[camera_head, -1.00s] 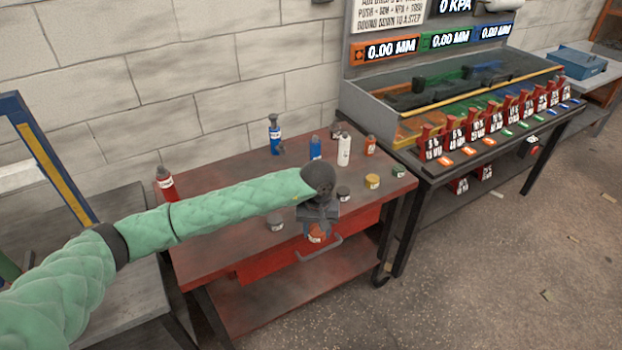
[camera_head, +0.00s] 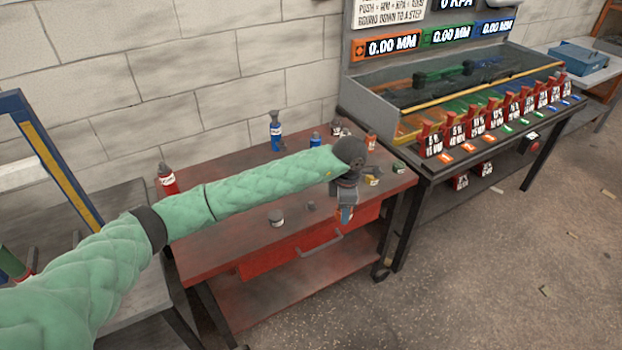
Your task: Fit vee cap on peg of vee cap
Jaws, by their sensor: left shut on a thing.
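My left gripper (camera_head: 346,203) reaches in over the front right part of the red table and points down. It is shut on a small orange and blue thing (camera_head: 346,215), partly hidden by the fingers. I cannot tell whether this is the vee cap, and I cannot make out the peg. My right gripper is not in view.
The red table (camera_head: 215,235) holds a red bottle (camera_head: 167,180), blue bottles (camera_head: 275,132) and an orange bottle (camera_head: 371,143) towards the back. A bench (camera_head: 450,155) with a row of red labelled blocks stands at the right. The table's left middle is clear.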

